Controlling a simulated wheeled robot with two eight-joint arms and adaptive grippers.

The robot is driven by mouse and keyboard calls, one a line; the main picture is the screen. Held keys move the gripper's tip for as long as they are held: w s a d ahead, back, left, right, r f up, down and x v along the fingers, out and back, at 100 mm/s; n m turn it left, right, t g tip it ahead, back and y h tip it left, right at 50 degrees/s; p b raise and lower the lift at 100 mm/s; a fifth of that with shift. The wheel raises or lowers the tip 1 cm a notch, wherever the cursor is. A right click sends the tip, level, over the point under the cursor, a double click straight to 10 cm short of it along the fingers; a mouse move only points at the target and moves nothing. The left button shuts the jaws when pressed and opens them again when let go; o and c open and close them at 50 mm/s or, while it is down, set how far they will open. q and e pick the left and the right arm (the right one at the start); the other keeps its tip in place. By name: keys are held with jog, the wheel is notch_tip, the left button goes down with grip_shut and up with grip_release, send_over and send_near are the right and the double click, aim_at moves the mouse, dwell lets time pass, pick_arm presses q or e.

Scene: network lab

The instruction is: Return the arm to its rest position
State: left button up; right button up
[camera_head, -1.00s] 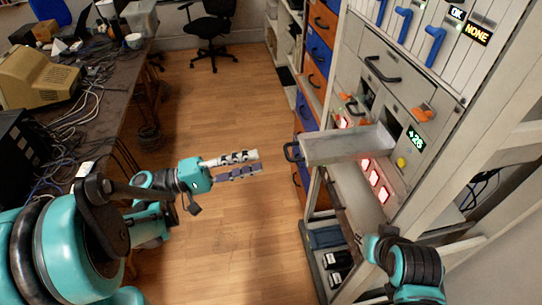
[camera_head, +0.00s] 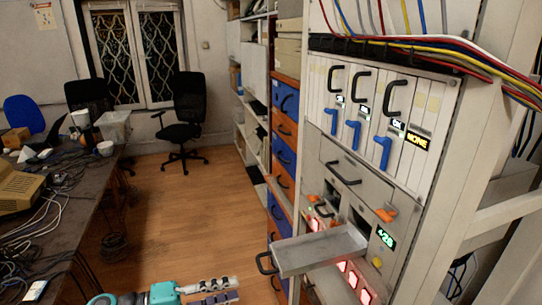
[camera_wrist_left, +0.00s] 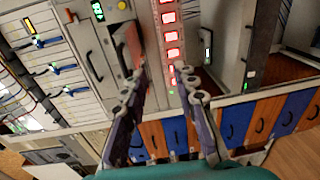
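My left gripper (camera_head: 212,292) shows at the bottom edge of the head view, over the wooden floor and left of the rack. Its two fingers are spread apart with nothing between them. In the left wrist view the same gripper (camera_wrist_left: 165,78) is open, its fingers pointing toward the rack, with a clear gap between them. Most of the left arm is below the head view's edge. My right arm and gripper are out of view.
The rack (camera_head: 335,110) has an open drawer (camera_head: 320,250) jutting out at lower right. Cables (camera_head: 440,60) run across its top. A cluttered table (camera_head: 85,200) stands left, an office chair (camera_head: 188,115) at the back. The wooden floor (camera_head: 185,215) between is clear.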

pick_arm(q)
jog(key=s+d+f+g+y, duration=0.1)
jog(key=s+d+f+y, duration=0.1)
jog(key=d+f+y, duration=0.3)
jog(key=s+a+f+m+t+y, duration=0.1)
jog(key=s+a+f+m+y, duration=0.1)
jog(key=a+y, duration=0.3)
jog(key=s+a+f+m+y, duration=0.3)
jog(key=a+y, duration=0.2)
jog(key=shift+a+t+y, duration=0.3)
jog(key=shift+t+y, duration=0.1)
